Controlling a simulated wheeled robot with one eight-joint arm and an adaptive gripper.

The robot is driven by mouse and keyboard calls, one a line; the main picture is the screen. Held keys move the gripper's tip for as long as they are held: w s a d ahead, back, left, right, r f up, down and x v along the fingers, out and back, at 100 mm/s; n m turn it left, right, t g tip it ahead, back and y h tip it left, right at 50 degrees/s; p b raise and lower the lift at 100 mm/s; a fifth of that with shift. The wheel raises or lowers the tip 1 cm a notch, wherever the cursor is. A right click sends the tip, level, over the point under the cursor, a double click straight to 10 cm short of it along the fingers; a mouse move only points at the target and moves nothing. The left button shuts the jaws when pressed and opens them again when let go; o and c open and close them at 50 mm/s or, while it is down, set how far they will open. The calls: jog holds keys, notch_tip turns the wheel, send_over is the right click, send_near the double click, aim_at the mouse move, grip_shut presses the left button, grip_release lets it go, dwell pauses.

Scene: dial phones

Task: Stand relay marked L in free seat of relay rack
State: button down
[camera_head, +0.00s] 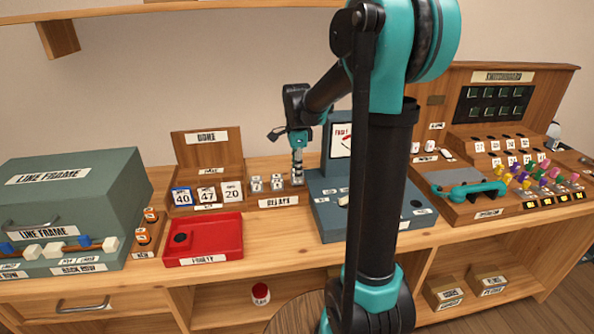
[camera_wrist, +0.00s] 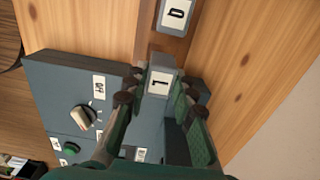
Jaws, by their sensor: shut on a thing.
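My gripper (camera_head: 297,152) is shut on a small grey relay with a white label, held upright at the right end of the relay rack (camera_head: 279,201). In the wrist view my gripper (camera_wrist: 155,92) has its fingers on both sides of this relay (camera_wrist: 160,82). Its label carries one dark stroke-like mark; I cannot tell surely that it is an L. One with a D-like mark (camera_wrist: 176,13) shows in the wrist view, apart from the held one. The held relay's foot is hidden, so I cannot tell whether it is seated.
A blue-grey test set (camera_wrist: 75,100) with a knob and green button stands close beside the gripper. A red faulty tray (camera_head: 203,251) lies front left of the rack. Number cards (camera_head: 207,195) stand left of it. The switchboard (camera_head: 495,120) is at the right.

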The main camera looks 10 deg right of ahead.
jog(key=shift+f, duration=0.7)
jog(key=c, duration=1.2)
grip_release()
jog(key=shift+o, duration=0.7)
jog(key=shift+o, duration=0.7)
jog(key=shift+r, duration=0.15)
jog(key=shift+r, duration=3.65)
jog(key=shift+r, duration=2)
